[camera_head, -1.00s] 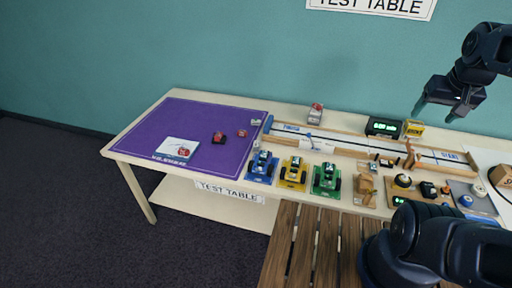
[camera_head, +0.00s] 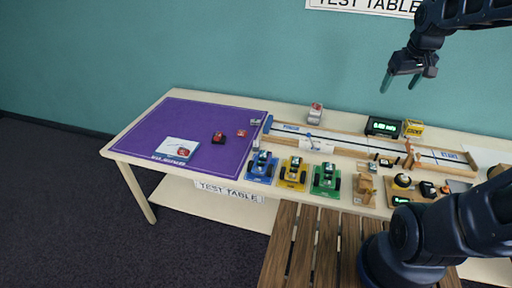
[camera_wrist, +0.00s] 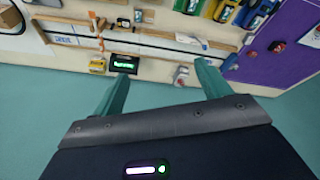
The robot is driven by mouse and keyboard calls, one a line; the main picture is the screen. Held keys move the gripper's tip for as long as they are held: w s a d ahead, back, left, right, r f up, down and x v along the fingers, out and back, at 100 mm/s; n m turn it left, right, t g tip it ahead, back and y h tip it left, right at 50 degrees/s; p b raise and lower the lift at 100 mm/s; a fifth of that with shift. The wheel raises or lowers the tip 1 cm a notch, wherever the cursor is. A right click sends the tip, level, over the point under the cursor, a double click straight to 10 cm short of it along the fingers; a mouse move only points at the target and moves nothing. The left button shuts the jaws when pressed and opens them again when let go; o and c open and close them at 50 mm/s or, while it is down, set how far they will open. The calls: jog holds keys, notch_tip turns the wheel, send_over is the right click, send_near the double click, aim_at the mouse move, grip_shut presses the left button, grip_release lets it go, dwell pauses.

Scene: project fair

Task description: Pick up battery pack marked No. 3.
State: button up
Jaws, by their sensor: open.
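My gripper (camera_head: 400,82) is open and empty, high in front of the wall above the back right of the table. Its two fingers also show in the wrist view (camera_wrist: 160,85), with nothing between them. No number 3 can be read on any battery pack. Small pack-like things lie on the purple mat: a dark and red one (camera_head: 219,137), a red one (camera_head: 242,133) and a greyish one (camera_head: 255,121). Blue (camera_head: 262,167), yellow (camera_head: 293,173) and green (camera_head: 326,179) model cars stand in a row at the front edge, with marks too small to read.
The purple mat (camera_head: 170,120) covers the table's left end, with a white card (camera_head: 177,150) on it. A long wooden track (camera_head: 345,143) runs behind the cars. A black display (camera_head: 383,126), a yellow box (camera_head: 413,128) and a red-white box (camera_head: 315,113) stand behind it.

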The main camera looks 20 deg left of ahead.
jog(key=w+a+f+n+g, duration=0.1)
jog(key=w+a+f+n, duration=0.35)
jog(key=w+a, duration=0.7)
jog(key=n+g, duration=0.2)
jog(key=n, duration=0.9)
send_over(256, 143)
notch_tip(256, 143, down, 30)
jog(key=shift+s+f, duration=0.15)
jog(key=shift+f, duration=5)
jog(key=c, duration=1.1)
